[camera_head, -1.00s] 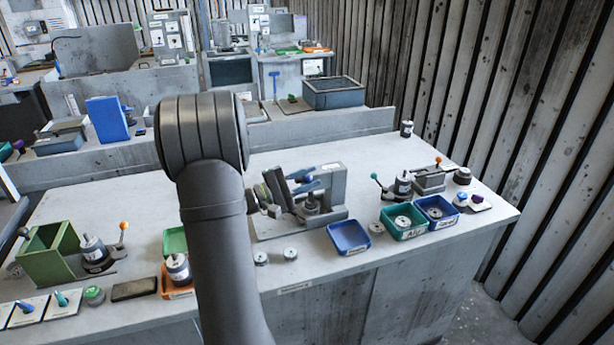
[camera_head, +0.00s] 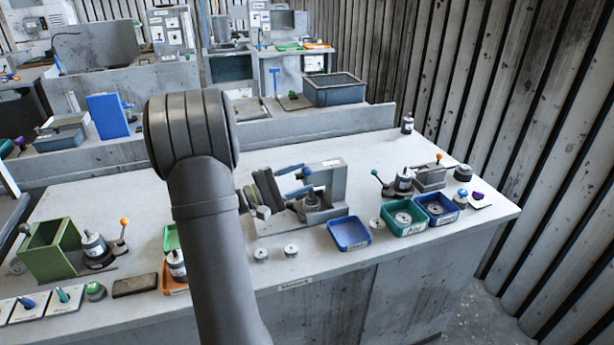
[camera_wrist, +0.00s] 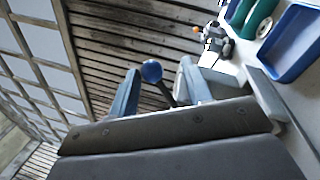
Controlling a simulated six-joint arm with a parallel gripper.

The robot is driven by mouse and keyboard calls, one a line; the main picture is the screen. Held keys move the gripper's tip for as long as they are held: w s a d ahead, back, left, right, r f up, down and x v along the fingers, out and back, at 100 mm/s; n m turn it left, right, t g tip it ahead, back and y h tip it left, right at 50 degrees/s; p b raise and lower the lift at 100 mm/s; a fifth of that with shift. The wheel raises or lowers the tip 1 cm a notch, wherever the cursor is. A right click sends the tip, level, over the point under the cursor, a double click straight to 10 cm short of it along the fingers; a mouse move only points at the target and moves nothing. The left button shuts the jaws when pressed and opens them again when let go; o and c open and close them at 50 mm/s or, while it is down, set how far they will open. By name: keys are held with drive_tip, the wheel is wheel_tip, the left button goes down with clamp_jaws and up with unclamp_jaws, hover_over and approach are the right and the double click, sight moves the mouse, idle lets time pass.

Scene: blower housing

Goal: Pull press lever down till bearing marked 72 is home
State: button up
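The press (camera_head: 335,180) is a grey upright frame on a flat base in the middle of the bench. My gripper (camera_head: 305,180) is beside its left part, with two blue fingers pointing right. In the wrist view my gripper (camera_wrist: 160,72) is open, its fingers apart. The lever's blue ball knob (camera_wrist: 152,71) and dark stem (camera_wrist: 166,94) show between the fingers, with visible space on the stem's side. A round metal part (camera_head: 311,202) sits low in the press; I cannot read any mark 72.
Two small metal discs (camera_head: 290,250) lie in front of the press. A blue tray (camera_head: 349,247) stands at its right, then a green bin (camera_head: 404,232) and a darker blue bin (camera_head: 437,224). A green box (camera_head: 50,250) and other fixtures stand on the left.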

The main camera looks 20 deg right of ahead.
sight(309, 175)
drive_tip(key=a+f, duration=0.2)
drive_tip(key=a, duration=1.2)
drive_tip(key=shift+s+a+f, duration=0.2)
drive_tip(key=shift+s+f, duration=0.15)
drive_tip(key=shift+f, duration=0.05)
drive_tip(key=d+r, duration=0.1)
drive_tip(key=d, duration=0.4)
drive_tip(key=d+r, duration=0.1)
drive_tip(key=d, duration=0.5)
drive_tip(key=w+d+r, duration=0.1)
drive_tip(key=d, duration=0.5)
drive_tip(key=shift+d+r, duration=0.1)
drive_tip(key=shift+r, duration=0.1)
drive_tip(key=shift+s+d, duration=0.1)
drive_tip(key=shift+w+r+n, duration=0.4)
drive_tip(key=shift+r+n, duration=0.1)
drive_tip(key=shift+n, duration=0.3)
drive_tip(key=w+r+n, duration=0.1)
drive_tip(key=n, duration=0.1)
drive_tip(key=w+n+t, duration=0.1)
drive_tip(key=shift+r+n+y, duration=0.3)
drive_tip(key=shift+r+n, duration=0.1)
drive_tip(key=w+n, duration=0.1)
drive_tip(key=w+r+n+t, duration=0.1)
drive_tip(key=shift+n, duration=0.4)
drive_tip(key=shift+w+r+n+y, duration=0.15)
drive_tip(key=shift+w+n+y, duration=0.15)
drive_tip(key=shift+w+n, duration=0.6)
